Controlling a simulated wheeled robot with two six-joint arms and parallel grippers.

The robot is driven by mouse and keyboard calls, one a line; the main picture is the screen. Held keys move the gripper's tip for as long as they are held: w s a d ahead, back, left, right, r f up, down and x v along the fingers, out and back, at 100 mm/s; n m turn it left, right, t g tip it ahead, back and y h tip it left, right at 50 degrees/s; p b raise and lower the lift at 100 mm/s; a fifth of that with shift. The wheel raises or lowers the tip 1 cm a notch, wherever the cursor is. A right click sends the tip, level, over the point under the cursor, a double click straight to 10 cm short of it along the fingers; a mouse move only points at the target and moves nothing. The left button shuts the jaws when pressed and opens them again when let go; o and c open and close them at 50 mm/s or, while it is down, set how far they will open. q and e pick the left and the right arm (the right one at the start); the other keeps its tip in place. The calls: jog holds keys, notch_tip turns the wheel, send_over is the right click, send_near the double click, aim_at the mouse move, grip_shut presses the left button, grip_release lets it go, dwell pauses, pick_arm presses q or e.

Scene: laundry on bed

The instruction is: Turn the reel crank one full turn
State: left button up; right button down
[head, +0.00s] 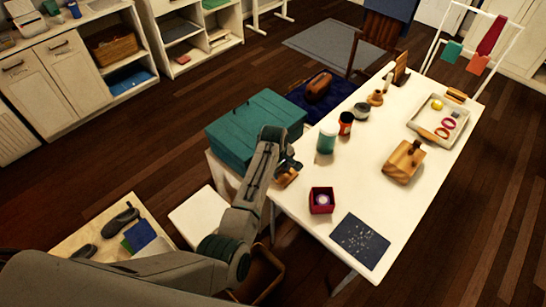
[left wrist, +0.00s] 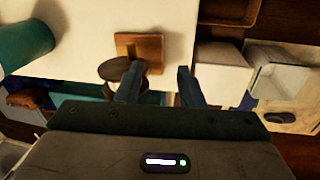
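The reel (head: 286,178) sits at the near left edge of the white table, partly hidden behind my left gripper (head: 291,165). In the left wrist view the reel shows as a wooden base (left wrist: 150,45) with a dark round disc (left wrist: 113,69). My left gripper (left wrist: 161,84) has its two fingers spread apart. The left-hand finger overlaps the reel's disc in the picture; I cannot tell whether it touches. The crank handle is not clearly visible. My right gripper is not in view.
A green jar (head: 326,141) and a red box (head: 321,200) stand near the reel. A teal chest (head: 255,128) is left of the table. A wooden block (head: 404,160), a tray (head: 418,127) and a dark mat (head: 359,242) are also on the table. The table's middle (head: 365,187) is clear.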

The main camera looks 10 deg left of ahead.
pick_arm(q)
notch_tip(320, 180, up, 5)
send_over(289, 173)
jog(key=s, duration=0.1)
jog(key=shift+n, duration=0.4)
jog(key=f+b, duration=0.2)
jog(key=f, duration=0.1)
jog(key=f+b, duration=0.2)
jog(key=f, duration=0.1)
jog(key=f+b, duration=0.2)
jog(key=f, duration=0.1)
jog(key=shift+w+a+b, duration=0.15)
jog(key=shift+w+b, duration=0.2)
jog(key=shift+b, duration=0.05)
jog(key=shift+w+f+b, duration=0.2)
jog(key=shift+f+b, duration=0.6)
jog(key=shift+b, duration=0.25)
grip_shut()
jog(key=shift+s+t+h+p, duration=0.15)
jog(key=shift+t+h+p, duration=0.2)
jog(key=shift+p, duration=0.3)
jog(key=shift+f+t+h+p, duration=0.15)
jog(key=shift+t+h+p, duration=0.25)
jog(key=shift+t, duration=0.45)
